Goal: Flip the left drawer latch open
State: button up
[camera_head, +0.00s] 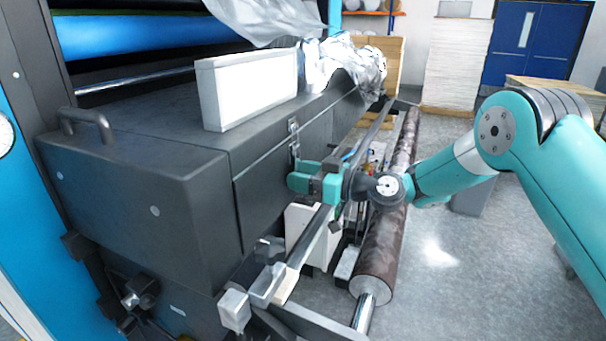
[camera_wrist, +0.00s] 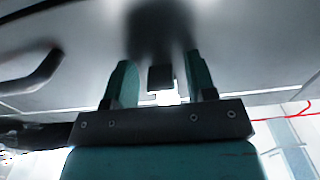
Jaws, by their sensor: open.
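The drawer latch (camera_head: 294,142) is a small metal fitting near the top edge of the dark drawer front (camera_head: 264,200), on the long side of the machine. Its lower part hangs down close to my gripper. My gripper (camera_head: 298,176) has teal fingers and reaches the drawer front from the right, just below the latch. In the wrist view the gripper (camera_wrist: 160,75) is open, with a small dark block (camera_wrist: 160,78), seemingly the latch, between its fingers. I cannot tell whether the fingers touch it. The latch's exact position is partly hidden by the gripper.
A white box (camera_head: 246,88) and crumpled silver film (camera_head: 342,60) lie on the machine top. A long rail and a dark marbled roll (camera_head: 384,240) run beside the drawer under my arm. A dark curved handle (camera_wrist: 35,78) shows at left in the wrist view. Floor at right is open.

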jog(key=c, duration=0.9)
jog(key=d+r+g+h+p, duration=0.1)
jog(key=r+h+p, duration=0.1)
jog(key=h+p, duration=0.2)
jog(key=s+d+r+g+h+p, duration=0.1)
jog(key=d+r+g+h+p, duration=0.1)
jog(key=h+p, duration=0.2)
jog(key=d+r+g+h+p, duration=0.1)
jog(key=r+g+h+p, duration=0.1)
jog(key=h, duration=0.5)
jog(key=shift+s+d+r+p, duration=0.15)
jog(key=shift+s+r+p, duration=0.25)
jog(key=shift+p, duration=0.75)
jog(key=shift+w+g, duration=0.1)
jog(key=shift+g, duration=0.2)
jog(key=o, duration=0.9)
